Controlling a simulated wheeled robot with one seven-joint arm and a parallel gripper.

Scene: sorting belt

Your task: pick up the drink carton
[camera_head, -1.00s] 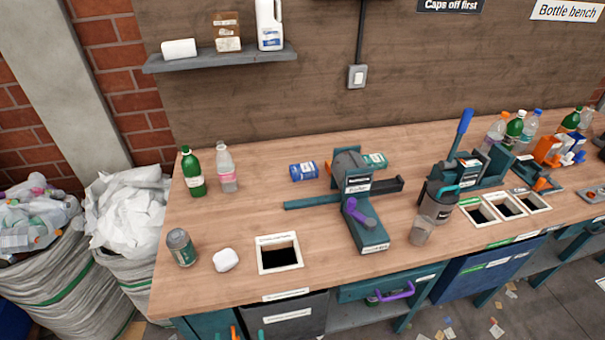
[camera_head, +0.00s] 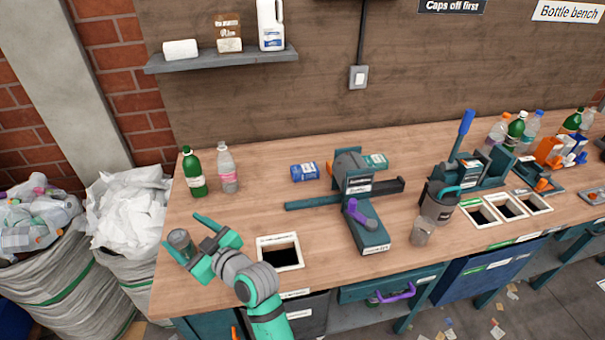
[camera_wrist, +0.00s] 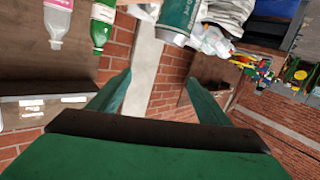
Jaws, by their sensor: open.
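I cannot tell for sure which object is the drink carton. A small blue pack (camera_head: 304,171) lies on the bench left of the press; its exact shape is too small to tell. A brown carton-like pack (camera_head: 228,32) stands on the wall shelf. My gripper (camera_head: 181,231) is open and empty over the left front of the bench, its fingers pointing left. A grey and teal can (camera_head: 180,241) stands by the fingertips; I see no contact. The can also shows in the wrist view (camera_wrist: 181,18), beyond the open fingers (camera_wrist: 158,95).
A green bottle (camera_head: 194,173) and a clear bottle (camera_head: 228,170) stand at the back left. The press (camera_head: 362,215) stands mid-bench, with a teal pack (camera_head: 375,161) behind it. A square white-rimmed hole (camera_head: 299,252) lies beside my arm. White sacks (camera_head: 125,210) stand left.

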